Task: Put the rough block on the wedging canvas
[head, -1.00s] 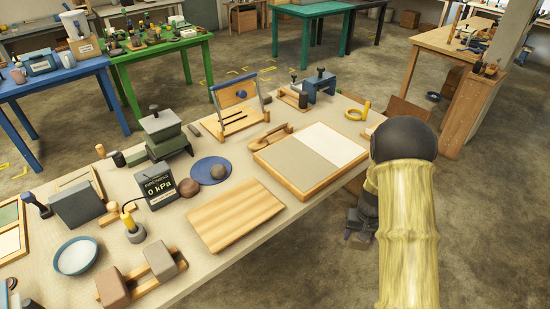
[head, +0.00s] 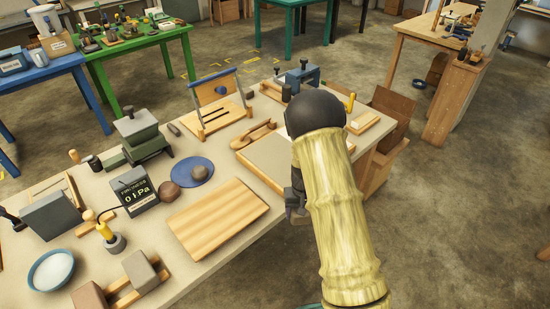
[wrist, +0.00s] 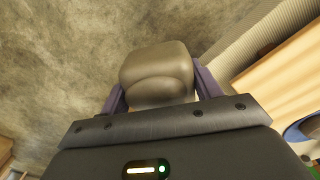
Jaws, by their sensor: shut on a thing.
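My gripper (wrist: 160,90) is shut on a grey-brown block (wrist: 157,68) with rounded edges, held between its two purple fingers in the wrist view. In the head view my gripper (head: 297,207) is low beside the table's right edge, over the floor, and the block is hidden or too small to make out. I cannot tell from its surface whether it is rough. The wedging canvas appears to be the grey panel (head: 270,155) in a wooden frame near the table's right end. My arm hides much of its right part.
A bare wooden board (head: 217,217) lies left of my gripper. A wooden-handled tool (head: 254,134) lies by the panel's back edge. Cardboard boxes (head: 394,115) stand beyond the table.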

